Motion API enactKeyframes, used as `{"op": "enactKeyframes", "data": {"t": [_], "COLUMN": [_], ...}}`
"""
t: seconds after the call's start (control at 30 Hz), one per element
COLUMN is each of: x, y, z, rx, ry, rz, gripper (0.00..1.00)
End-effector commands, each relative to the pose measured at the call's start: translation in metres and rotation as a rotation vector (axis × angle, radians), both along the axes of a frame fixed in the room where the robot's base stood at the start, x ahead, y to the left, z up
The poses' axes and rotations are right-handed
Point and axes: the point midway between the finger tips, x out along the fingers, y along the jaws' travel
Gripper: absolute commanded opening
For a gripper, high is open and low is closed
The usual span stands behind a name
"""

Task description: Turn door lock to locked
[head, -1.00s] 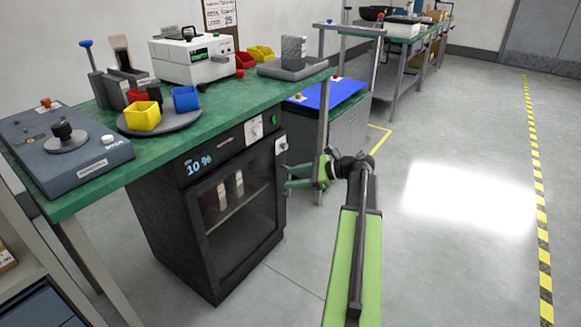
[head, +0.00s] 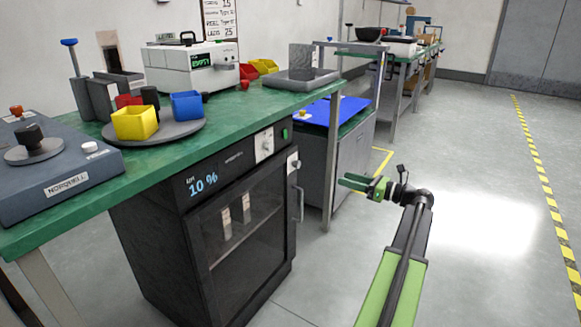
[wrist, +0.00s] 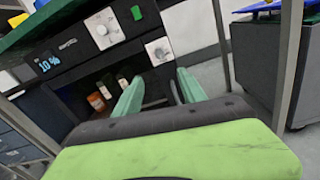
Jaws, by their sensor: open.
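The black cabinet (head: 150,240) under the green bench has a glass door with a vertical handle (head: 299,204) at its right edge. The door looks shut. A small white plate with a round knob, which looks like the door lock (head: 293,163), sits above the handle. It also shows in the wrist view (wrist: 159,51), just beyond my fingertips; its exact turn is hard to read. My gripper (head: 346,181) is open and empty, to the right of the lock and apart from it. In the wrist view its two green fingers (wrist: 160,76) point toward the cabinet front.
A white dial (head: 264,144) and a green button (head: 285,134) sit on the cabinet's upper panel, beside a "10 %" display. A bench leg (head: 331,170) stands right of the cabinet. A grey cabinet with a blue mat (head: 325,110) is behind. The floor at right is clear.

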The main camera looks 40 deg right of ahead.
Motion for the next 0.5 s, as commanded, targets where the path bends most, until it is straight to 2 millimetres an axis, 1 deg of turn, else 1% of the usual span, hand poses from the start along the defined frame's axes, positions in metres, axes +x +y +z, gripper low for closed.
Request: {"op": "enactKeyframes", "data": {"t": [0.13,0.23,0.37,0.5], "x": [0.003,0.013,0.04,0.076], "y": [0.001,0.005,0.015,0.025], "z": [0.0,0.0,0.0,0.0], "rx": [0.001,0.0,0.0,0.0], "ry": [0.0,0.0,0.0,0.0], "rz": [0.002,0.007,0.012,0.015], "gripper": [0.48,0.48,0.48,0.48]}}
